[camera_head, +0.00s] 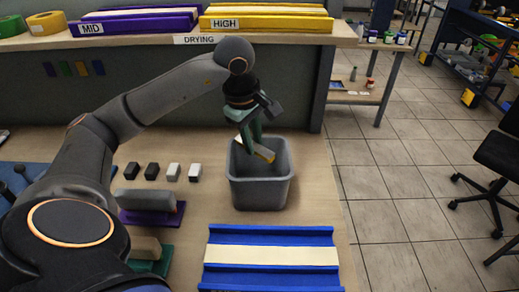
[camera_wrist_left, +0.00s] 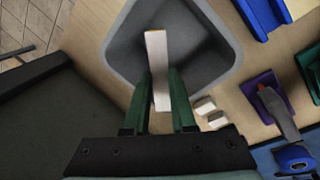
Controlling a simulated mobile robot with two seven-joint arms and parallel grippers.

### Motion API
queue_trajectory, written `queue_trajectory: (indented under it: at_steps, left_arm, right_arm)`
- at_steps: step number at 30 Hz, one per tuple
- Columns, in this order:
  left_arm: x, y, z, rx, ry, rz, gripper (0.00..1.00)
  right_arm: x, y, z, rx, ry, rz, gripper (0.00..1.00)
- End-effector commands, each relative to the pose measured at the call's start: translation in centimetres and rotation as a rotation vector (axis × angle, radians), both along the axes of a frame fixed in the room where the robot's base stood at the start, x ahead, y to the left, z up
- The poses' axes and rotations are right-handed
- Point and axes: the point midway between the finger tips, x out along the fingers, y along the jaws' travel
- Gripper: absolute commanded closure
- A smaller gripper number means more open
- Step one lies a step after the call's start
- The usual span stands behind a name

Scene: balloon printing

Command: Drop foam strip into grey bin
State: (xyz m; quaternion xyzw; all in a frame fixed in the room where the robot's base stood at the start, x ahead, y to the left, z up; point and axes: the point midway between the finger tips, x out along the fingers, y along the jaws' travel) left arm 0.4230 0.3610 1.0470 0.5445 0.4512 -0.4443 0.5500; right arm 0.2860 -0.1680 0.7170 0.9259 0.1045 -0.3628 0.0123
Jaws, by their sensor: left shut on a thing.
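The grey bin (camera_head: 262,192) stands on the wooden table near its right edge. My left gripper (camera_head: 250,146) is over the bin's opening, pointing down. Its green fingers are shut on the foam strip (camera_head: 264,152), a thin pale strip with a yellowish side, held tilted. In the left wrist view the foam strip (camera_wrist_left: 157,62) lies between the fingertips (camera_wrist_left: 160,90), with the grey bin (camera_wrist_left: 216,64) around and below it. How far the strip is above the bin floor is hard to tell. My right gripper is not in view.
A blue tray (camera_head: 270,238) with a cream strip lies in front of the bin. Small black and white blocks (camera_head: 173,172) stand to its left, near a purple-based tool (camera_head: 155,215). Behind the bin is the drying shelf (camera_head: 195,42).

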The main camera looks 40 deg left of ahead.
Motion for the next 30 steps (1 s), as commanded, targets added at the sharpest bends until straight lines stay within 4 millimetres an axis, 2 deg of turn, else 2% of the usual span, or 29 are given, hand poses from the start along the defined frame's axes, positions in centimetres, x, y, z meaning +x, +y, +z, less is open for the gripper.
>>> queue_trajectory:
  at_steps: [5, 6, 15, 24, 26, 30]
  left_arm:
    - [0.0, 0.0, 0.1, 0.0, -0.001, -0.001, 1.0]
    - [0.0, 0.0, 0.1, 0.0, -0.001, -0.001, 0.73]
    - [0.0, 0.0, 0.1, 0.0, -0.001, -0.001, 0.41]
    - [0.0, 0.0, 0.5, -0.001, -0.003, 0.0, 0.41]
    - [-0.1, 0.0, 1.0, -0.001, -0.004, 0.0, 0.41]
    - [-0.5, 0.0, 3.5, -0.001, -0.008, -0.001, 0.41]
  right_arm:
    - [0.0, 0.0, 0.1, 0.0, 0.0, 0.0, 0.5]
    - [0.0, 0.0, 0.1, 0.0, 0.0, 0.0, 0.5]
    - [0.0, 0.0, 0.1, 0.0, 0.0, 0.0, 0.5]
    - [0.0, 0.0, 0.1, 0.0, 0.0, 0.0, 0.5]
    - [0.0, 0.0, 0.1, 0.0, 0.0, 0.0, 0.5]
    - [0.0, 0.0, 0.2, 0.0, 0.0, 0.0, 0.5]
